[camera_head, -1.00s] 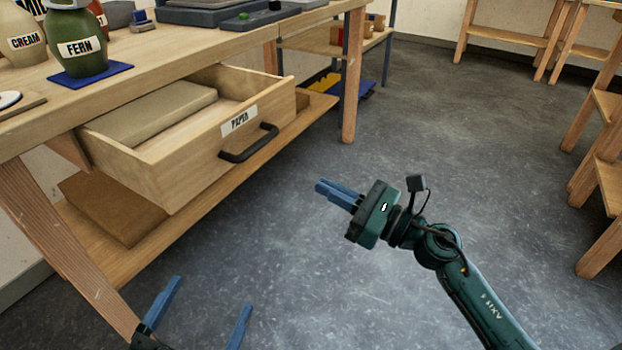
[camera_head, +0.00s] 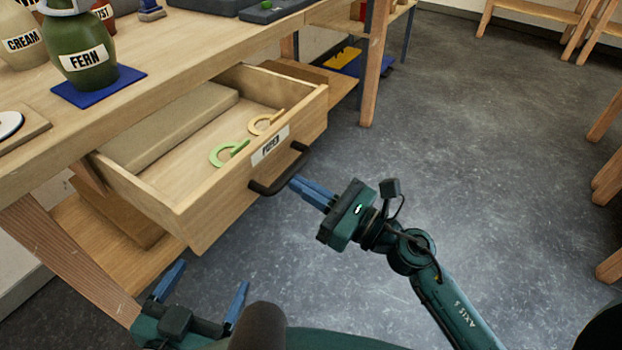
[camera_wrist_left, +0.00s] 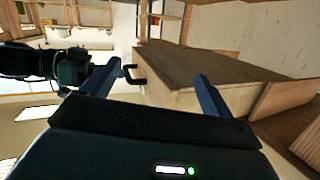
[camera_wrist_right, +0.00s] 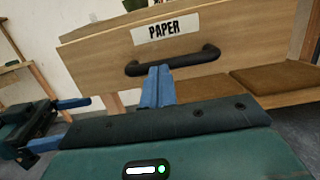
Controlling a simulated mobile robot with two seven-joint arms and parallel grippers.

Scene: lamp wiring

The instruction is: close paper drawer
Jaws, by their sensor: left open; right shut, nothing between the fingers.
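The paper drawer (camera_head: 222,196) stands pulled out from under the workbench, with a label and a black handle (camera_head: 280,170) on its front. In the right wrist view the label (camera_wrist_right: 165,29) reads PAPER and the handle (camera_wrist_right: 172,62) spans the front. My right gripper (camera_head: 294,182) is shut and empty, its fingertips right at the handle; whether they touch it I cannot tell. My left gripper (camera_head: 208,277) is open and empty, low in front of the drawer's left side. The left wrist view shows the drawer (camera_wrist_left: 210,75) beyond its spread fingers.
Inside the drawer lie a tan block (camera_head: 172,128), a green hook-shaped piece (camera_head: 228,152) and an orange one (camera_head: 265,123). A green FERN jar (camera_head: 83,55) stands on a blue mat (camera_head: 98,88) on the workbench. Open floor (camera_head: 480,170) lies to the right.

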